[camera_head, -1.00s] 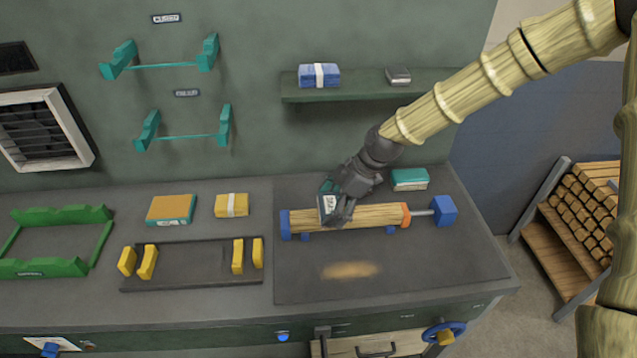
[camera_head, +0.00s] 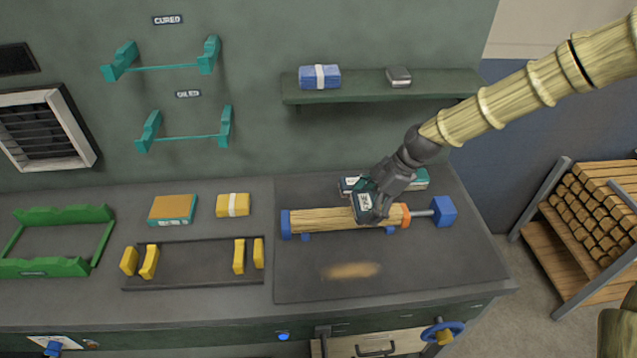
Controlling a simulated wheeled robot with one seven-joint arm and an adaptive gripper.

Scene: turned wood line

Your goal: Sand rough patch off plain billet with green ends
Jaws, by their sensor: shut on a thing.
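A plain wooden billet (camera_head: 325,220) lies level in a clamp on the dark mat. The clamp has a blue plate (camera_head: 286,224) at the left, an orange collar (camera_head: 406,215) at the right, and a blue block (camera_head: 443,211) beyond it. No green shows on the billet's ends, and I cannot make out a rough patch. My gripper (camera_head: 372,207) is shut on a dark block with a pale label (camera_head: 364,201), held at the right part of the billet's top. Whether the block touches the wood is hard to tell. The gripper hides part of the billet.
A teal box (camera_head: 421,179) and another labelled item (camera_head: 349,184) sit behind the billet. A tan dusty patch (camera_head: 351,270) marks the mat (camera_head: 440,270) in front. A yellow-padded rack (camera_head: 190,278) and a green frame (camera_head: 60,215) stand left. A shelf (camera_head: 440,84) hangs above.

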